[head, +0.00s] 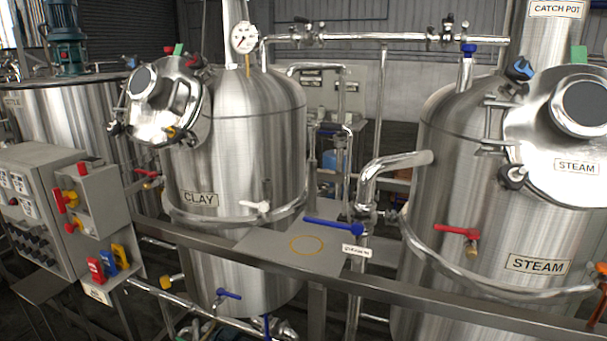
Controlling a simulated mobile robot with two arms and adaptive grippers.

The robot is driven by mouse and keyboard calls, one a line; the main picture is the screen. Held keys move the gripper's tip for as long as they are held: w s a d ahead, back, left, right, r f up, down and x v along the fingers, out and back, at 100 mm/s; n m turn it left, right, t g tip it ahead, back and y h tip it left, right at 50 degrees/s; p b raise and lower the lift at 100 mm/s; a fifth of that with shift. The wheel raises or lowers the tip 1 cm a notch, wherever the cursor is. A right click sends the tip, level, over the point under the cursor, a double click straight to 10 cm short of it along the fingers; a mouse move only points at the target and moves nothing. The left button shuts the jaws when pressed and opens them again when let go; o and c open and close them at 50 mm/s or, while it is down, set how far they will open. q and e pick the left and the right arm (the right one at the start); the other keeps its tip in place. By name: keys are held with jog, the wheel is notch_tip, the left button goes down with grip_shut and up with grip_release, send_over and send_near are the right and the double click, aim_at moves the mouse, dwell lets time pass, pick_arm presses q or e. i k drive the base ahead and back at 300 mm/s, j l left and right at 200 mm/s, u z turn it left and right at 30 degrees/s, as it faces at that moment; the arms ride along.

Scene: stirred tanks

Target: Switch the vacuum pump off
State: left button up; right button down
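No vacuum pump can be clearly identified, and no label naming it is readable. A grey control panel (45,165) stands at the left edge, with small meters and a row of dark knobs on its sloped front. I cannot tell which control belongs to the pump. A grey box (98,203) beside the panel carries red and yellow handles or tags. Below it a rack (112,275) holds red, blue and yellow tags. Neither of my grippers is in view.
Steel tanks labelled CLAY (245,160) and STEAM (470,190) stand behind a metal rail (400,275). A small grey shelf (285,252) with a yellow ring mark is bare. A blue-handled valve (335,226) and red-handled valve (456,232) stick out. A gauge (244,37) sits above.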

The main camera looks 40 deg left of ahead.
aim_at(44, 243)
jog(key=u, duration=2.85)
jog(key=i+j+u, duration=0.35)
jog(key=i, duration=0.35)
jog(key=i+j+u, duration=0.3)
jog(key=i, duration=0.45)
jog(key=i+j+u, duration=0.15)
jog(key=i+u, duration=0.2)
jog(key=i, duration=0.45)
jog(key=i+z, duration=0.35)
jog(key=z, duration=0.15)
jog(key=i+j+z, duration=0.25)
jog(key=z, duration=0.2)
jog(key=i+j+z, duration=0.35)
jog(key=z, duration=0.15)
jog(key=i, duration=0.1)
